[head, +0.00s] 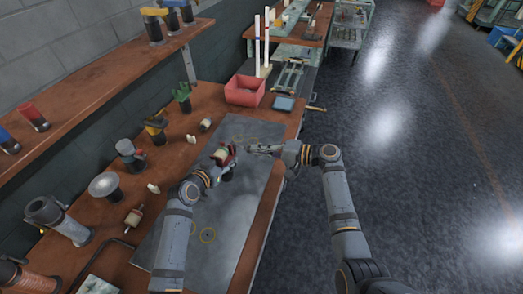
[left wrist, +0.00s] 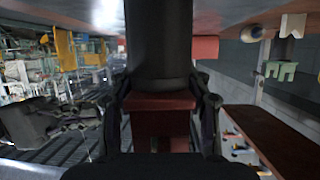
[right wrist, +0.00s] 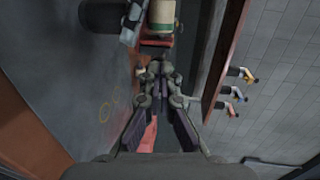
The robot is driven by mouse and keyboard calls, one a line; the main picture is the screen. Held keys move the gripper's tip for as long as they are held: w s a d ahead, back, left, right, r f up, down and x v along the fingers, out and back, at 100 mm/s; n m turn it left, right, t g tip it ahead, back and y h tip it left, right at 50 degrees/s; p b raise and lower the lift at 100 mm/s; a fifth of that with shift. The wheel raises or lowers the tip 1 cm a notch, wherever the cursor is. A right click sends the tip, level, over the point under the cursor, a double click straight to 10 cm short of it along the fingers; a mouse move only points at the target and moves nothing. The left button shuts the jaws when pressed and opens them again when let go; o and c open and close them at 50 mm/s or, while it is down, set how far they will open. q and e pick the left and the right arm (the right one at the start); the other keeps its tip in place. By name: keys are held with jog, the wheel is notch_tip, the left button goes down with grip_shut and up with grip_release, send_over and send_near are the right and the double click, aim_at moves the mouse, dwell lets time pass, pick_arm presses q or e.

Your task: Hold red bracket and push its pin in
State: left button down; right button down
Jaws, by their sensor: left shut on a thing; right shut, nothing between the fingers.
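The red bracket (head: 228,160) is held above the grey mat in the head view, with a cream part (head: 219,154) at it. My left gripper (head: 222,167) is shut on the bracket; in the left wrist view its red body (left wrist: 163,122) sits between the fingers, with a black cylinder (left wrist: 158,40) beyond. In the right wrist view a cream and green cylinder (right wrist: 163,17) stands against the red bracket (right wrist: 157,42). My right gripper (right wrist: 157,72) is shut and empty, its tips pointing at the bracket from close by. I cannot tell whether they touch, or how deep the pin sits.
A red bin (head: 245,92) and a blue-grey tablet (head: 284,103) stand at the bench's far end. Tools and small cream parts line the wall side, including a green-topped piece (head: 182,96). The grey mat (head: 215,235) is mostly clear. The floor lies open right of the bench.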

jog(key=x, duration=0.2)
jog(key=shift+w+a+r, duration=0.15)
jog(key=shift+w+a, duration=0.05)
jog(key=shift+a, duration=0.1)
jog(key=shift+d, duration=0.1)
jog(key=v, duration=1.4)
pick_arm(q)
jog(key=c, duration=0.5)
grip_release()
